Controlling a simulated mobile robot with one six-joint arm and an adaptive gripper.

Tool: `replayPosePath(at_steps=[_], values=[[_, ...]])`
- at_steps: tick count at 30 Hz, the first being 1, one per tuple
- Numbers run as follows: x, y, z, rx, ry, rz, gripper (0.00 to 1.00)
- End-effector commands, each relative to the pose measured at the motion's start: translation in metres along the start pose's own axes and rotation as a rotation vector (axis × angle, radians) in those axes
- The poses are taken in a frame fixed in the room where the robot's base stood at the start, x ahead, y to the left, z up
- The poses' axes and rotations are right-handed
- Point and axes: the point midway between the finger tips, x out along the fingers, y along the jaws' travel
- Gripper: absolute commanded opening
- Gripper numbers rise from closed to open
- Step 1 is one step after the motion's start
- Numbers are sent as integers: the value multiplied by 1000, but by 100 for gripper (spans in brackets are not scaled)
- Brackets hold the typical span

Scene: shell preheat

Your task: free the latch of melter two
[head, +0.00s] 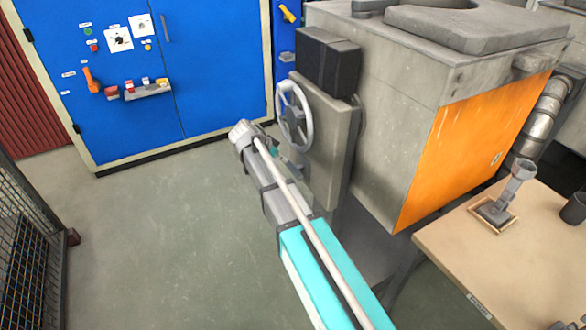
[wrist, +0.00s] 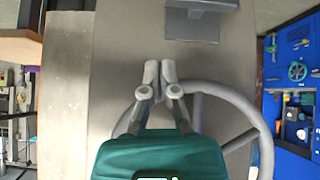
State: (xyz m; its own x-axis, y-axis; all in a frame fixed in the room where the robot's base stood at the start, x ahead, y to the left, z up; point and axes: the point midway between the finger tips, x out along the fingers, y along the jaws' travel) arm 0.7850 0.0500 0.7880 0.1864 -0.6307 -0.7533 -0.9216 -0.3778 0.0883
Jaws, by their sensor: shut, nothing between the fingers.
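The grey melter body (head: 395,110) with an orange side panel (head: 470,140) stands right of centre in the head view. A grey handwheel (head: 281,96) is mounted on its flat grey plate (head: 333,135); the wheel's rim also shows in the wrist view (wrist: 267,150). A grey bracket-like part (wrist: 191,27), possibly the latch, projects from the plate at the top of the wrist view. My gripper (wrist: 160,68) is shut and empty, in front of the plate and overlapping the wheel's rim in that view. Contact cannot be told. In the head view my wrist partly hides the gripper.
A blue cabinet (head: 115,60) with switches and an orange handle (head: 92,80) stands at the back left. A mesh fence (head: 25,240) is at the left edge. A wooden table (head: 450,240) with a small tray (head: 474,208) is at the right. The floor between is clear.

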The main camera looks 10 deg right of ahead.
Motion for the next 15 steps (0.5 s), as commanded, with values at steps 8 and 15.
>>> replayPosePath(at_steps=[8, 15], values=[[-14, -25, -6, 114, 69, -12, 0], [-14, -25, -6, 118, 70, -12, 0]])
